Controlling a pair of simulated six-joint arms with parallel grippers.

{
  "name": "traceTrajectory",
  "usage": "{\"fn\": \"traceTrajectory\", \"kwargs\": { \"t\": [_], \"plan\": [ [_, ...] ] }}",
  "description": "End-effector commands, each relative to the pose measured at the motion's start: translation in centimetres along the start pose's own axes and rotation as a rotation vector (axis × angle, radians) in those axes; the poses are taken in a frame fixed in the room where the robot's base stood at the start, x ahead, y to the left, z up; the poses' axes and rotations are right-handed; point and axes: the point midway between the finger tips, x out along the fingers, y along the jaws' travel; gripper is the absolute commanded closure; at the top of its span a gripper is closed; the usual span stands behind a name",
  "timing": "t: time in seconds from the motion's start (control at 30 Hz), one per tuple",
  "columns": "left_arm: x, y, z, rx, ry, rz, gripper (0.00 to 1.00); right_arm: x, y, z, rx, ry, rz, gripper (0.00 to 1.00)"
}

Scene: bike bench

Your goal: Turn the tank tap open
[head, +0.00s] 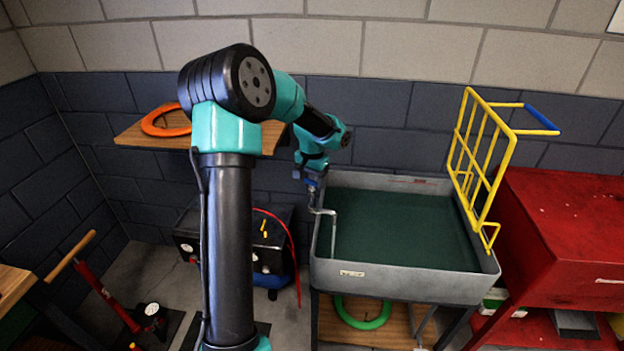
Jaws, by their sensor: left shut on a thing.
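The grey tank (403,283) stands right of centre with dark green inside it. The tank tap (332,214) is at its left rim, a thin grey pipe that bends over the rim and down inside. My left gripper (313,184) is at the top of the tap at the tank's back left. It is shut on the tap, but its fingers are small and the tap's handle is mostly hidden. How far the tap is turned cannot be told, and no water stream can be made out. My right gripper is not in view.
A yellow rack (484,160) with a blue grip stands at the tank's right side, beside a red cabinet (560,235). A wooden shelf (134,134) holds an orange ring (152,124). A dark machine with a red hose (296,262) stands left of the tank.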

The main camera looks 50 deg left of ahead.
Motion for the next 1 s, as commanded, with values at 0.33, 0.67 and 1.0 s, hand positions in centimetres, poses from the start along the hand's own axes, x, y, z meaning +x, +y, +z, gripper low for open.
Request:
{"fn": "traceTrajectory", "kwargs": {
  "t": [0.33, 0.67, 1.0],
  "plan": [
    [-0.01, 0.00, -0.02, -0.239, 0.001, 0.000, 0.58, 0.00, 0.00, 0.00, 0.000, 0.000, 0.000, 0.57],
    [-0.01, 0.00, -0.03, -0.315, 0.001, 0.000, 0.58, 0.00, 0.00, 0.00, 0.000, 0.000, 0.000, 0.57],
    [-0.01, -0.01, -0.03, -0.316, 0.001, 0.000, 0.33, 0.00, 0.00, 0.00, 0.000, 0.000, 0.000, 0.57]
  ]
}}
